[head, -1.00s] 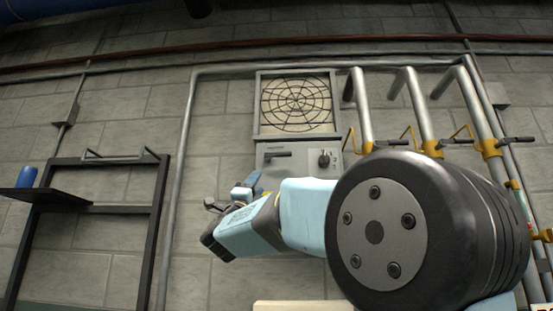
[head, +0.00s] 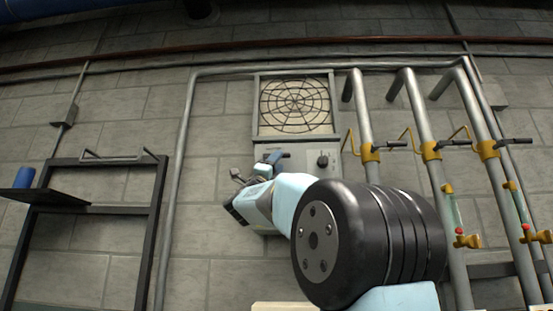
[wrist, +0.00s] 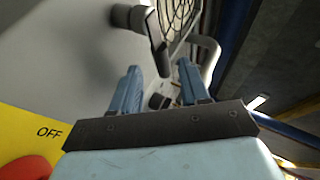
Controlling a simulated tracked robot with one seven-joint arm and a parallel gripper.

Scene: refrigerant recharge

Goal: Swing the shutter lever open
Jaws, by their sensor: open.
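The shutter lever (wrist: 158,45) has a dark handle on a grey hub and stands out from the pale panel (wrist: 75,60) in the wrist view. My gripper (wrist: 159,72) is open, with its two blue fingers apart. The handle's lower end shows just beyond the fingertips and between them in the picture; I cannot tell whether it is within their reach in depth. No contact shows. In the head view my gripper (head: 267,163) is in front of the left part of the panel, below the fan grille (head: 295,103), and hides the lever there.
A dark knob (head: 323,160) is on the panel's right part. A yellow plate marked OFF (wrist: 28,128) with a red part (wrist: 26,168) is close at the lower left of the wrist view. Grey pipes (head: 420,130) with yellow valves stand right; a black rack (head: 155,215) stands left.

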